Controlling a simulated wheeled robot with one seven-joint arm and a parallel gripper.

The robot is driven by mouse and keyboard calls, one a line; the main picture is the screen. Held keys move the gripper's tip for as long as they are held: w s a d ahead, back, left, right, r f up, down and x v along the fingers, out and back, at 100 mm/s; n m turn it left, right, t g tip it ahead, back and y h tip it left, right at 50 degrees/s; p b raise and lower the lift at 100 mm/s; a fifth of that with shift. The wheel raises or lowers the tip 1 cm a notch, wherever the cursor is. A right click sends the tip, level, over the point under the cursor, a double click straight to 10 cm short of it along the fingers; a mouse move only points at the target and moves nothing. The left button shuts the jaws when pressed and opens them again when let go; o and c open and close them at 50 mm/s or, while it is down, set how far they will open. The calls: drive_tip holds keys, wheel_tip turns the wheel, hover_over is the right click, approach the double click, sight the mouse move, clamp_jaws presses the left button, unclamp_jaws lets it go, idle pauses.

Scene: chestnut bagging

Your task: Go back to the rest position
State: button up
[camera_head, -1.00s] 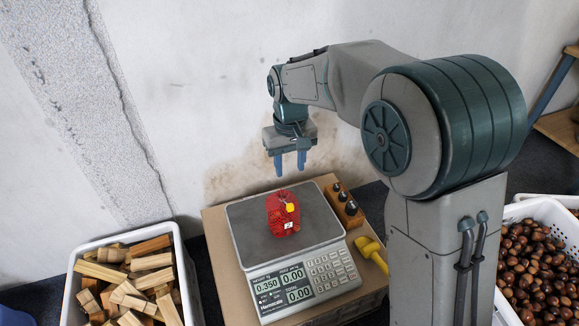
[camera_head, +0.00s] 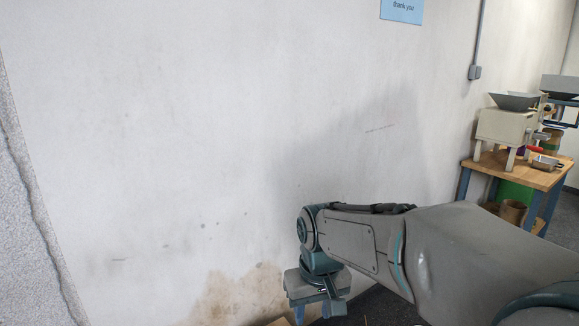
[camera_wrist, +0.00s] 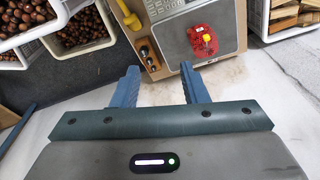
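My gripper (camera_wrist: 161,77) is open and empty in the wrist view, its two blue fingers apart with nothing between them. In the head view my gripper (camera_head: 320,312) hangs low in front of the stained wall, with its fingertips near the bottom edge. A red bag with a yellow tag (camera_wrist: 202,41) rests on the plate of the scale (camera_wrist: 178,40) in the wrist view, beyond and apart from my fingers. The scale and the bag are out of the head view.
In the wrist view, weights (camera_wrist: 149,54) stand beside the scale. Chestnut crates (camera_wrist: 84,43) are at the left, and a crate of wood blocks (camera_wrist: 266,31) is at the upper right. In the head view, a wooden table (camera_head: 519,173) with a machine stands at the right.

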drive_tip(key=s+d+r+m+t+p, duration=0.1)
drive_tip(key=s+d+r+m+p, duration=0.2)
drive_tip(key=s+d+r+p, duration=0.7)
drive_tip(key=shift+s+d+m, duration=0.2)
drive_tip(key=shift+s+m, duration=0.1)
drive_tip(key=shift+s, duration=0.65)
